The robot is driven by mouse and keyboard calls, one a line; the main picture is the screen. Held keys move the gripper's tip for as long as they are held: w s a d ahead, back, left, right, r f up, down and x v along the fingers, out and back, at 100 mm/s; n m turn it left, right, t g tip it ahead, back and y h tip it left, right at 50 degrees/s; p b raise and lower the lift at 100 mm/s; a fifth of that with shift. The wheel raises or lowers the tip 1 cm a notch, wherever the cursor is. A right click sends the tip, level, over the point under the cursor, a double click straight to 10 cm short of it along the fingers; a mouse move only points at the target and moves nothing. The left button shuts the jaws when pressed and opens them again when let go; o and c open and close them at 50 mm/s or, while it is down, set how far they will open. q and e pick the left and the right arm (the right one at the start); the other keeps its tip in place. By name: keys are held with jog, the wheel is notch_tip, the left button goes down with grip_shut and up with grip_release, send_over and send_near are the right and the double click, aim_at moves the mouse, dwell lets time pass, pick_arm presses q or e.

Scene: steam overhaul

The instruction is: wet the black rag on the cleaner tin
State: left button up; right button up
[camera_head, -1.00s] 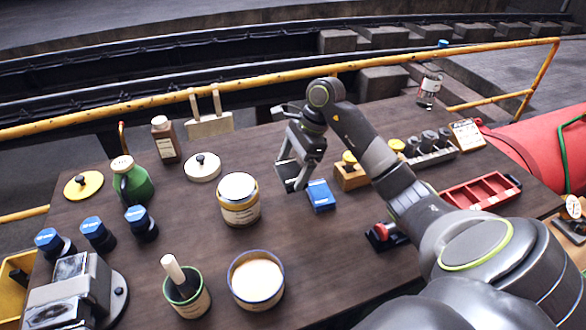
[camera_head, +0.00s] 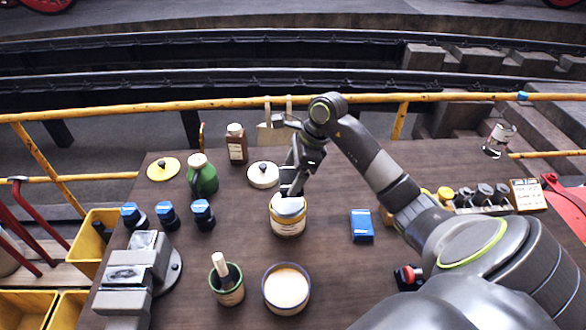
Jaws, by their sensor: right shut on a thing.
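A round tin with a pale top and a cream and gold label (camera_head: 288,222) stands upright mid-table. I take it for the cleaner tin, though its print is too small to read. My right gripper (camera_head: 291,190) points down at the tin's top, at its back rim. It is shut on a small dark thing, likely the black rag, mostly hidden by the fingers. I cannot tell whether the rag touches the tin's top. My left gripper is not in view.
A knobbed white lid (camera_head: 262,176), green bottle (camera_head: 203,178) and brown bottle (camera_head: 237,146) stand behind. A brush pot (camera_head: 228,290) and blue-rimmed bowl (camera_head: 286,290) are in front. A blue box (camera_head: 361,226) lies right; a vise (camera_head: 135,275) stands left.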

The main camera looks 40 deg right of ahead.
aim_at(285, 201)
jog(key=shift+w+a+r, duration=0.1)
jog(key=shift+a+r, duration=0.1)
jog(key=shift+a, duration=0.05)
jog(key=shift+w+a+f, duration=0.1)
jog(key=shift+f, duration=0.8)
notch_tip(285, 201, down, 3)
jog(key=shift+r+b, duration=0.15)
jog(key=shift+b, duration=0.45)
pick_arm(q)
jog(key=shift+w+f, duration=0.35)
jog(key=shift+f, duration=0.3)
pick_arm(e)
jog(key=shift+f, duration=0.85)
pick_arm(q)
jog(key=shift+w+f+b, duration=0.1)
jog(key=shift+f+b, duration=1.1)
jog(key=shift+b, duration=0.25)
pick_arm(e)
jog(key=shift+f, duration=1)
